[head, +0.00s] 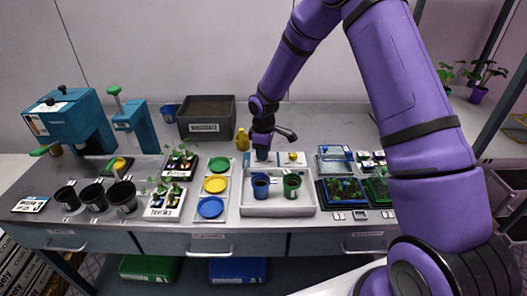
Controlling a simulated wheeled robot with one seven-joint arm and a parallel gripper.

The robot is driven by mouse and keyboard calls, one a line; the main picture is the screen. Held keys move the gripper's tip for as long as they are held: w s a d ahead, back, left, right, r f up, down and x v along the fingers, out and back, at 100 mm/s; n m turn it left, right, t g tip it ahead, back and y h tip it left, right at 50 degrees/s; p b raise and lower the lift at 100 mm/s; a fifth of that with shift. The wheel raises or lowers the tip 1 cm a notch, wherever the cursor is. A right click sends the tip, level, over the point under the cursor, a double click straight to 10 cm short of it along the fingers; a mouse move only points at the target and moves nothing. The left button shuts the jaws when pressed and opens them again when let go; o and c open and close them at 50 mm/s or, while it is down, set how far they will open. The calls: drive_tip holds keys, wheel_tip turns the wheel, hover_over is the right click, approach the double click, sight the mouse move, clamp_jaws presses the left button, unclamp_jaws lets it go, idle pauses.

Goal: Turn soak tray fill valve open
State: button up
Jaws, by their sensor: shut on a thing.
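The soak tray (249,209) is a white tray on the middle of the bench. A dark blue pot (261,186) and a green pot (292,186) stand upright in it. My gripper (262,153) points down at the tray's back left edge. It is shut on a small blue part there, which looks like the fill valve handle; the fingers and arm hide most of it. I cannot tell how far the valve is turned. A small yellow knob (293,157) is at the tray's back edge, to the right of my gripper.
A yellow bottle (242,140) stands close left of my gripper. Yellow and blue plates (210,207), seedling trays (162,205) and black pots (122,196) lie to the left. Blue and green trays (342,190) are to the right. A dark bin (207,112) stands behind.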

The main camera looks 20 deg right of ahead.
drive_tip(key=shift+n, duration=1.6)
drive_tip(key=o, duration=0.9)
wheel_tip(320, 180, up, 11)
drive_tip(key=shift+f, duration=0.1)
